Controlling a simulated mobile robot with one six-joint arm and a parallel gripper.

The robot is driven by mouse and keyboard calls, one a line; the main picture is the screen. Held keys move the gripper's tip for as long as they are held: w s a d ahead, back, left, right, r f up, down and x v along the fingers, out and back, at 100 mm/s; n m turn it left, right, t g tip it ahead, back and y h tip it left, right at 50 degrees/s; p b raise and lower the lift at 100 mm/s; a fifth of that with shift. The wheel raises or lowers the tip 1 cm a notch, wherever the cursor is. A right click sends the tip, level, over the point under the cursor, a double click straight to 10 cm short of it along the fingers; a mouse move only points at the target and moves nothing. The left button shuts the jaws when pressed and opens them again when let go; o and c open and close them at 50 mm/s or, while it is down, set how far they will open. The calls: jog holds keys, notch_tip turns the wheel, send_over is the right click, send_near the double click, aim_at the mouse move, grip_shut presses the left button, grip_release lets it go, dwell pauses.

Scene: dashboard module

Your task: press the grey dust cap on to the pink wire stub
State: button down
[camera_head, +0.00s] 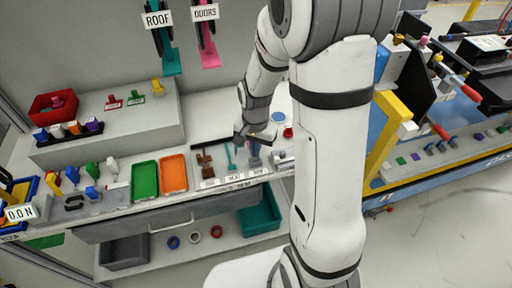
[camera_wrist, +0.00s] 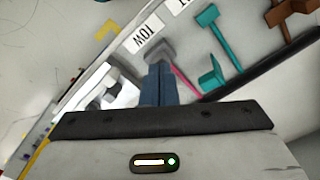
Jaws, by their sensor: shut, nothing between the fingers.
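The grey dust cap (camera_wrist: 160,51) shows in the wrist view just beyond my fingertips, at the near end of the white labels. The pink wire stub (camera_wrist: 186,80) runs beside and partly behind my fingers, and its upper end meets the grey cap. I cannot tell how firmly the cap sits on it. My gripper (camera_wrist: 159,82) is shut with nothing in it, its blue-grey fingers side by side and pointing at the cap. In the head view my gripper (camera_head: 254,152) is low over the row of wire stubs, and hides the pink stub and most of the cap.
A teal stub (camera_wrist: 212,72) and a brown stub (camera_head: 204,162) stand alongside. Orange (camera_head: 173,176) and green (camera_head: 145,180) trays lie to the left. My arm hides part of the bench's right.

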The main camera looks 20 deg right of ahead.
jog(key=shift+r+p, duration=1.15)
jog(key=shift+r, duration=0.4)
notch_tip(320, 180, up, 7)
jog(key=s+r+n+t, duration=0.2)
jog(key=s+r+n, duration=0.5)
jog(key=s, duration=0.7)
jog(key=shift+d+r+t, duration=0.2)
jog(key=shift+r+t, duration=0.2)
jog(key=shift+r, duration=0.55)
